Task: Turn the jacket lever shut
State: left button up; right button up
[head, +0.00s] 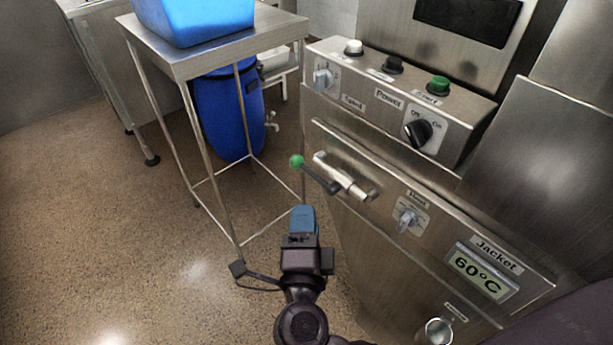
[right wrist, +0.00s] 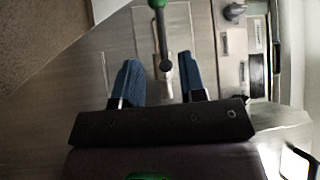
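A dark lever (head: 320,178) with a green ball end (head: 296,161) sticks out to the left from a silver fitting (head: 345,176) on the steel machine front. I can read no label right at it; a "Jacket" label stands at a display lower right. My right gripper (head: 304,217) is below the lever, blue fingers pointing up toward it. In the right wrist view, the gripper (right wrist: 161,75) is open and empty. The lever (right wrist: 162,35) lies just ahead, its dark end in line with the gap between the fingertips. My left gripper is out of view.
The control panel (head: 375,108) with buttons and a black switch (head: 418,131) juts out above the lever. A small knob (head: 408,220) and the 60°C display (head: 478,272) are to the right. A steel table (head: 250,35) with a blue bin stands left; floor between is clear.

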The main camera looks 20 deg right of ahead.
aim_at(313, 174)
jog(key=x, duration=0.9)
jog(key=shift+w, duration=0.25)
grip_shut()
